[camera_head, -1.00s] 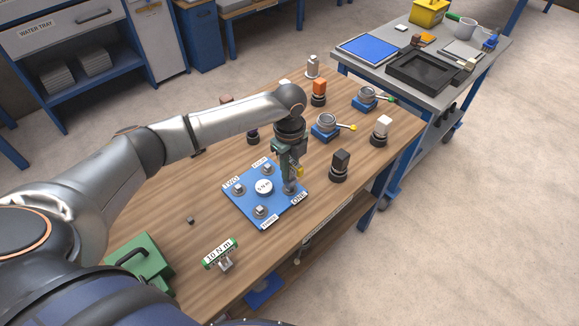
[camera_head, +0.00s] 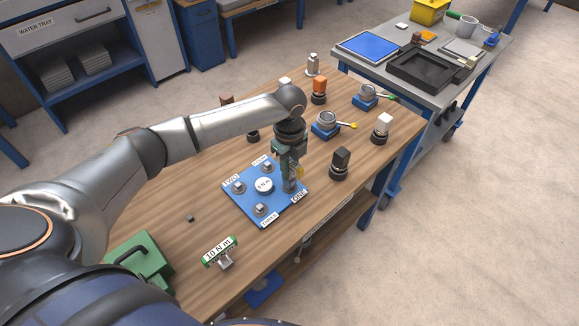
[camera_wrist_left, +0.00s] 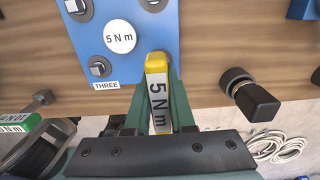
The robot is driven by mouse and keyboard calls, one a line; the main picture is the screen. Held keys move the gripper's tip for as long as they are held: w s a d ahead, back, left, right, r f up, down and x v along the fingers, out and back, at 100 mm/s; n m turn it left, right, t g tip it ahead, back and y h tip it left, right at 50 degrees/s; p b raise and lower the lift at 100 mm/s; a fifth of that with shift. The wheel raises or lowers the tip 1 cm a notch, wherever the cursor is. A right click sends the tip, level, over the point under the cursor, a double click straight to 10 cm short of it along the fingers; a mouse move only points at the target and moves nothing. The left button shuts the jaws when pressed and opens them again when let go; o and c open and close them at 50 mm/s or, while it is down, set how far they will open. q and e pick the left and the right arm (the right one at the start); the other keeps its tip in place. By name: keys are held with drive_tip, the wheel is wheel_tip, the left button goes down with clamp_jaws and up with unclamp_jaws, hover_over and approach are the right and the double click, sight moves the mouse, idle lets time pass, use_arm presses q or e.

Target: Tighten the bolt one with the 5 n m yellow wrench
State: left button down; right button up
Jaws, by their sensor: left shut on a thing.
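The blue plate (camera_head: 247,204) lies on the wooden table with several bolts on it, labelled ONE, TWO, THREE and a fourth label, around a white 5 N m disc (camera_head: 264,186). Bolt one is hidden under the wrench and gripper. Bolt three (camera_wrist_left: 100,66) shows beside the THREE label. My right gripper is not in view.
The green-ended 10 N m wrench (camera_head: 220,252) stands at the table's front. A green case (camera_head: 139,259) is at the left. A black-topped knob (camera_head: 340,163) stands right of the plate, with blue-based fixtures (camera_head: 327,126) behind. A grey cart (camera_head: 440,72) adjoins the table's far right.

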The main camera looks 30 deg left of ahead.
use_arm(q)
drive_tip(key=shift+f+b, duration=0.3)
drive_tip(key=shift+f, duration=0.4)
drive_tip(key=c, duration=0.7)
unclamp_jaws()
wheel_tip(320, 180, up, 13)
drive_tip(key=shift+f, duration=0.2)
